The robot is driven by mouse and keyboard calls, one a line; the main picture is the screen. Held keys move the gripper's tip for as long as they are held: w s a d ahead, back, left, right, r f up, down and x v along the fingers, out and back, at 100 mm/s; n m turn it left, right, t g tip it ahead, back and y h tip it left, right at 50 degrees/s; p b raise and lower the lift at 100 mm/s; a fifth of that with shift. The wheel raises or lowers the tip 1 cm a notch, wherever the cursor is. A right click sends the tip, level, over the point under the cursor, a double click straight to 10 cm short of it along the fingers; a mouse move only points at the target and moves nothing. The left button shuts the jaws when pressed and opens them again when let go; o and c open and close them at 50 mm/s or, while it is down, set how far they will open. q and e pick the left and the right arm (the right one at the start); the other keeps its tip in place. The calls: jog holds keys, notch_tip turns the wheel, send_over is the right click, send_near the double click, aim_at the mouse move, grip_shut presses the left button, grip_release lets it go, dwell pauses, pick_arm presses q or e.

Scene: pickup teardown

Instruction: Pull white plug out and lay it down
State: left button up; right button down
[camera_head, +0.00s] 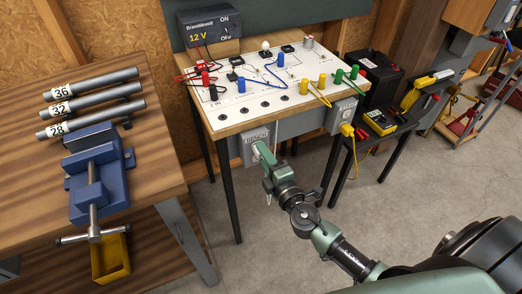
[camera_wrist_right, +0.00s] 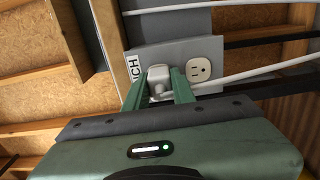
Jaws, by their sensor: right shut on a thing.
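The white plug (camera_wrist_right: 159,80) sits between the two green fingers of my right gripper (camera_wrist_right: 158,92) in the right wrist view. The fingers are shut on its sides. The plug is against the face of the grey outlet box (camera_wrist_right: 172,52), left of a bare white socket (camera_wrist_right: 204,72). I cannot tell whether its prongs are fully in. In the head view my right gripper (camera_head: 262,152) reaches the outlet box (camera_head: 252,137) under the front edge of the circuit table and mostly hides the plug. A white cord (camera_head: 267,190) hangs below the gripper. My left gripper is not in view.
The circuit table (camera_head: 222,131) carries a board with coloured leads. A second outlet box (camera_head: 341,116) holds a yellow plug (camera_head: 347,130). A workbench (camera_head: 150,150) with a blue vise (camera_head: 98,165) stands left. A side table with a yellow meter (camera_head: 380,121) stands right. Floor between is clear.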

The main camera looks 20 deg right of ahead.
jog(key=shift+f, duration=0.25)
dwell(0.4)
jog(key=s+b, duration=0.2)
jog(key=s, duration=0.4)
jog(key=shift+d, duration=0.45)
dwell(0.6)
jog(key=shift+s, duration=0.1)
dwell(0.4)
jog(key=s+a+r+p, duration=0.2)
jog(key=s+r+p, duration=0.1)
jog(key=s+r, duration=0.2)
jog(key=s+a+r+p, duration=0.2)
jog(key=s+r+p, duration=0.2)
jog(key=r, duration=0.6)
jog(key=shift+s+a+h, duration=0.3)
jog(key=shift+s+a, duration=0.05)
jog(key=shift+s, duration=0.65)
jog(key=shift+r, duration=0.1)
